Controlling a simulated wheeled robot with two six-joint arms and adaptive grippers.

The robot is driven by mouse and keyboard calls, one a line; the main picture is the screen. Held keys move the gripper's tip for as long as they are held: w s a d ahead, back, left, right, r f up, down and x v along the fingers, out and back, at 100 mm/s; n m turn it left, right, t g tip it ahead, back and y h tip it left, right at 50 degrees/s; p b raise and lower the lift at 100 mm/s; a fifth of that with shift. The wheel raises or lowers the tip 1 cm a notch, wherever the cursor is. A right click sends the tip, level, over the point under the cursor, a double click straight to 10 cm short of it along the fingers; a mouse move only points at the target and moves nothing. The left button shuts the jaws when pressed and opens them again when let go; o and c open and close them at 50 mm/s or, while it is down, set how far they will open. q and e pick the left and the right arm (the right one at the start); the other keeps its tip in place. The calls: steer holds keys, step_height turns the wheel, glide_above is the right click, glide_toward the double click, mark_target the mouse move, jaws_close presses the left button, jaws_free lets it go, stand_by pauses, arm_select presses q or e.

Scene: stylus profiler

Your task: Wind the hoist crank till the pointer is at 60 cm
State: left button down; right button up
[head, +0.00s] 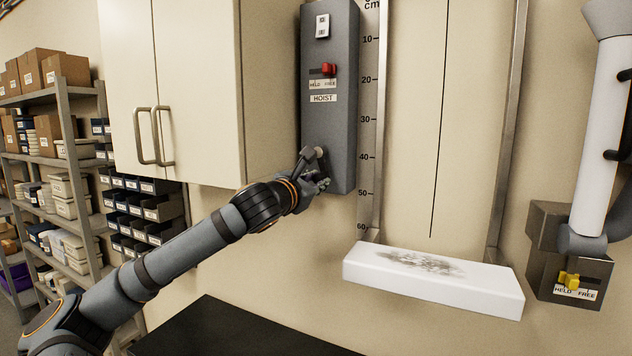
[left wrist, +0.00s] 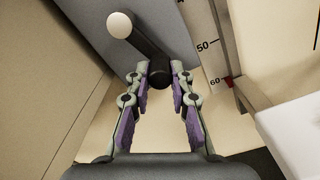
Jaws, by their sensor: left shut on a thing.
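The grey hoist box (head: 340,120) hangs on the wall, with a crank (head: 319,152) low on its front. My left gripper (head: 322,184) is at the crank; in the left wrist view its fingers (left wrist: 160,82) are shut on the crank's dark end (left wrist: 159,72). The crank's pale round knob or cap (left wrist: 120,25) shows at the other end of its arm. The cm scale (head: 369,120) runs down beside the box. A small red pointer (left wrist: 229,82) is at about the 60 mark in the left wrist view; I cannot make it out in the head view. My right gripper is not in view.
A red lever (head: 328,69) on the box sits toward FREE. A white slab (head: 430,282) with a dark smudge is below the scale. A yellow lever (head: 570,281) is on a dark box at right. A cupboard (head: 195,80) stands close left of the hoist.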

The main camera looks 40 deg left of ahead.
arm_select(q)
steer(key=c, duration=1.5)
jaws_free()
steer(key=shift+o, duration=0.2)
steer(key=shift+d, duration=0.1)
